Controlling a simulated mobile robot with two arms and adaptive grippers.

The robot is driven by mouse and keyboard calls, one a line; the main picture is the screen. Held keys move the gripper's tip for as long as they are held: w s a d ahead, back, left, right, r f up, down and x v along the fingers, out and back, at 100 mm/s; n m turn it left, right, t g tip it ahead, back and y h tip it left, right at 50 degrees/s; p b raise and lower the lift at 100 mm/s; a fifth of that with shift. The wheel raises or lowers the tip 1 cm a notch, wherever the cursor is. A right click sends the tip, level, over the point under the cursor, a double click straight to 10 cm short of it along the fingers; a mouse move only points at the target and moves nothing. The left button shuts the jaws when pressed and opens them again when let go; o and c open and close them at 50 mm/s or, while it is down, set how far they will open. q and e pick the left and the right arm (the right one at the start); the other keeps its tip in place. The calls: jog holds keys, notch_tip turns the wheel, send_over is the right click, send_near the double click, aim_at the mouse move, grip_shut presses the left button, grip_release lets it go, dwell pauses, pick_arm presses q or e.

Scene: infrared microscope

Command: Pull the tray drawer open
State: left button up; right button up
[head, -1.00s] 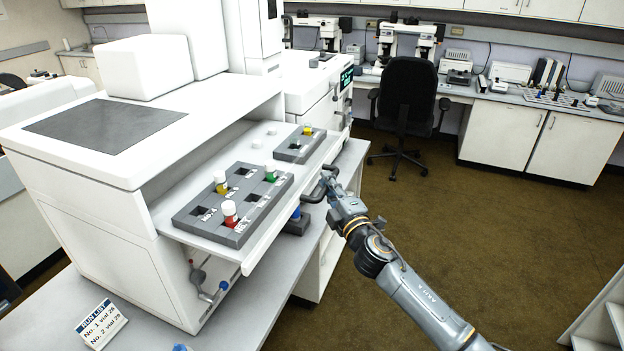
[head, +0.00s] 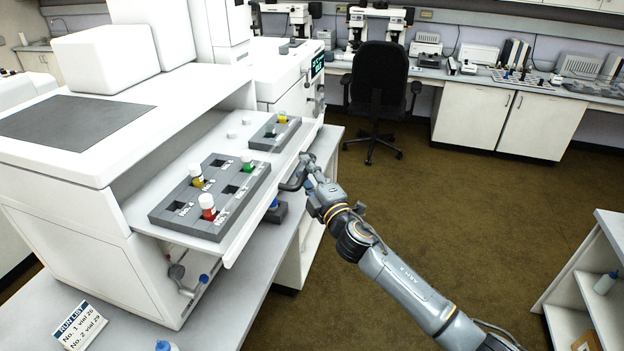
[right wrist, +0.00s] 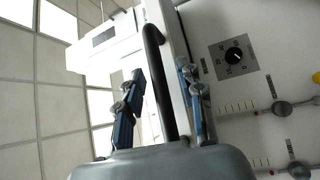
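The tray drawer (head: 140,219) is a white shelf sticking out from under the hood of the white instrument. It carries two grey vial racks. Its dark bar handle (head: 293,180) is on the front edge, towards the far end. My right gripper (head: 303,166) is at this handle. In the right wrist view, the black handle bar (right wrist: 155,62) runs between the two fingers of my right gripper (right wrist: 162,92). A gap shows on both sides, so the fingers look open around the bar. My left gripper is not in view.
The larger rack (head: 160,213) holds red-, yellow- and green-labelled vials; the smaller rack (head: 258,141) holds a yellow one. A bench (head: 225,310) with a run list card (head: 80,326) lies below. Open floor (head: 470,220) is at right; a black chair (head: 379,85) stands behind.

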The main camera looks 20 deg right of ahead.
jog(key=v, duration=1.1)
jog(key=shift+s, duration=0.4)
jog(key=s+d+f+m+g+h+b, duration=0.1)
jog(key=s+d+f+m+g, duration=0.2)
jog(key=f, duration=1.2)
jog(key=s+d+f+m+g+h+b, duration=0.1)
jog(key=s+f+m+g, duration=0.3)
jog(key=f, duration=1.1)
jog(key=s+d+f+m+g+h+b, duration=0.1)
jog(key=s+d+f+m+g+h, duration=0.35)
jog(key=f, duration=1.05)
jog(key=s+a+f+g+y, duration=0.2)
jog(key=s+a+f+y, duration=0.15)
jog(key=s+f, duration=1.05)
jog(key=s+a+f+m+g, duration=0.1)
jog(key=s+f, duration=0.1)
jog(key=s, duration=0.6)
jog(key=s+a+f+m+g+b, duration=0.1)
jog(key=s+f+m+g, duration=0.1)
jog(key=s, duration=0.6)
jog(key=s+a+f+m+g, duration=0.1)
jog(key=s+f, duration=0.3)
jog(key=s, duration=0.4)
jog(key=shift+s+a+f+g+b, duration=0.15)
jog(key=shift+s+a+g+b, duration=0.1)
jog(key=shift+a+g+b, duration=0.15)
